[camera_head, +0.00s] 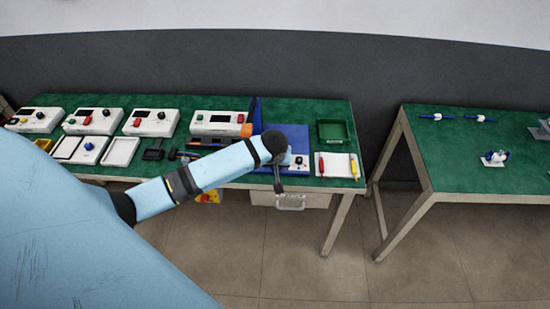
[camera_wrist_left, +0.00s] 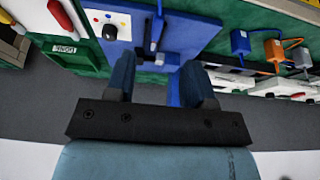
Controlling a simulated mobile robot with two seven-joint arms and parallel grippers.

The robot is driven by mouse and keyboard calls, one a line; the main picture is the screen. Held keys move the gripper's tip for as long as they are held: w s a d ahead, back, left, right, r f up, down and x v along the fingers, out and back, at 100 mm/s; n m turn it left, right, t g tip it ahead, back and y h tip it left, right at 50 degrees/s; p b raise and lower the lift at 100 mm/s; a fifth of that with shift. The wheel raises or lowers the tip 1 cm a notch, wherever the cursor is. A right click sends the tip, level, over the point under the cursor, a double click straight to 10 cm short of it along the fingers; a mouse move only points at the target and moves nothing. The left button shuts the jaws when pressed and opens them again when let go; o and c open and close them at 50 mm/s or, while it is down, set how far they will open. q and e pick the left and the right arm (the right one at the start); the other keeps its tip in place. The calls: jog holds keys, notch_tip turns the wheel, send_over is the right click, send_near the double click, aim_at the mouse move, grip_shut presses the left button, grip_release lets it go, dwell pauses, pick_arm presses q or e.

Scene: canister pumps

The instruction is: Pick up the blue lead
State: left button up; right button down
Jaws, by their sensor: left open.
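A blue plug-like block with a cord (camera_wrist_left: 240,42), which looks like the blue lead, is at the upper right of the left wrist view. It sits beside an orange one (camera_wrist_left: 275,50) and a white one (camera_wrist_left: 301,57). I cannot make out the blue one in the head view, where the orange one (camera_head: 246,130) shows left of my wrist. In the head view the gripper (camera_head: 279,180) points down near the bench's front edge, partly hidden by the wrist.
A blue upright panel (camera_head: 256,115) stands beside the plate. Several white instrument boxes (camera_head: 152,122) line the bench to the left. A green tray (camera_head: 334,131) and a white tray with red and yellow tools (camera_head: 338,166) lie to the right. A second bench (camera_head: 470,160) stands beyond a gap.

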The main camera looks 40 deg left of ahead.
pick_arm(q)
jog(key=x, duration=0.5)
jog(key=shift+w+f, duration=0.1)
jog(key=shift+f, duration=0.2)
jog(key=shift+w+p+x, duration=0.2)
jog(key=shift+p+x, duration=0.1)
jog(key=shift+x, duration=2.5)
jog(key=shift+a+r, duration=0.1)
jog(key=shift+a, duration=0.05)
grip_shut()
